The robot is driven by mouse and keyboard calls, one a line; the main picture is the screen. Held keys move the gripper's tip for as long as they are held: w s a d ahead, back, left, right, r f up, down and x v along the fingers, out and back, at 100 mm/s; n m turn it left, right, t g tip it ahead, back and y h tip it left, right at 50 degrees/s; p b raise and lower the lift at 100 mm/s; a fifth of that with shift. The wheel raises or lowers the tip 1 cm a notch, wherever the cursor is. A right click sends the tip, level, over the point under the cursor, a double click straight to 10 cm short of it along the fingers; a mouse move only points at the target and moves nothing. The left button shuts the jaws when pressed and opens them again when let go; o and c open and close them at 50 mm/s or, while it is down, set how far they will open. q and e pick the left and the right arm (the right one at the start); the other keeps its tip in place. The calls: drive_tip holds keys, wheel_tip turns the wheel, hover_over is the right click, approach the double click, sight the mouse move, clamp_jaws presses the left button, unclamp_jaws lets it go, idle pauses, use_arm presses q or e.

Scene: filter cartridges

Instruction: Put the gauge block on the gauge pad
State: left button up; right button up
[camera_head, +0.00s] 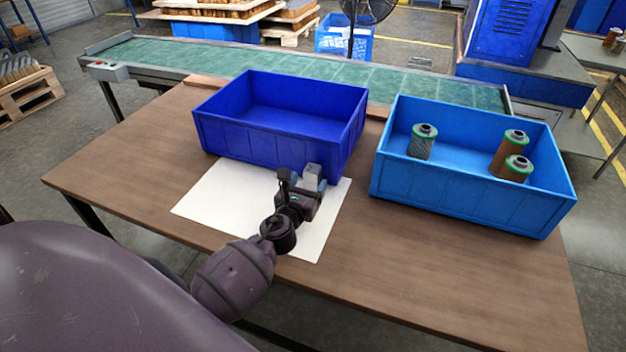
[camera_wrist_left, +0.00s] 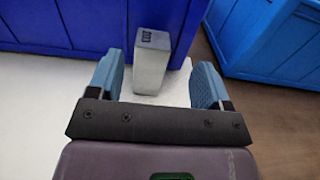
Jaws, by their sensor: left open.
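The gauge block (camera_head: 313,170) is a light grey upright block with a dark marking on its top. It stands on the white gauge pad (camera_head: 215,205), close to the near wall of the dark blue bin. My left gripper (camera_head: 303,182) is over the pad, with the block between and slightly beyond its fingers. In the left wrist view, the open blue-grey fingers (camera_wrist_left: 160,85) have the block (camera_wrist_left: 151,62) between them, with gaps on both sides. The block's lower part is partly hidden in the head view. My right gripper is not in view.
The empty dark blue bin (camera_head: 240,145) stands just behind the pad. A lighter blue bin (camera_head: 470,195) at right holds 3 filter cartridges (camera_head: 423,142) with green rims. The wooden table (camera_head: 130,160) is clear at left and front right. A green conveyor (camera_head: 250,60) runs behind.

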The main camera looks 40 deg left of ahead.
sight(310, 174)
use_arm(q)
drive_tip(key=shift+a+x, duration=0.2)
drive_tip(key=shift+x, duration=1.25)
drive_tip(key=shift+a+x, duration=0.2)
drive_tip(key=shift+x, duration=1.2)
drive_tip(key=shift+s, duration=0.1)
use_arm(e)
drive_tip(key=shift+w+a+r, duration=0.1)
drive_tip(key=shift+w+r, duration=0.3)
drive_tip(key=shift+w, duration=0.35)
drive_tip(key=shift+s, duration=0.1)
use_arm(q)
drive_tip(key=c, duration=0.4)
drive_tip(key=shift+r, duration=0.1)
drive_tip(key=c, duration=0.8)
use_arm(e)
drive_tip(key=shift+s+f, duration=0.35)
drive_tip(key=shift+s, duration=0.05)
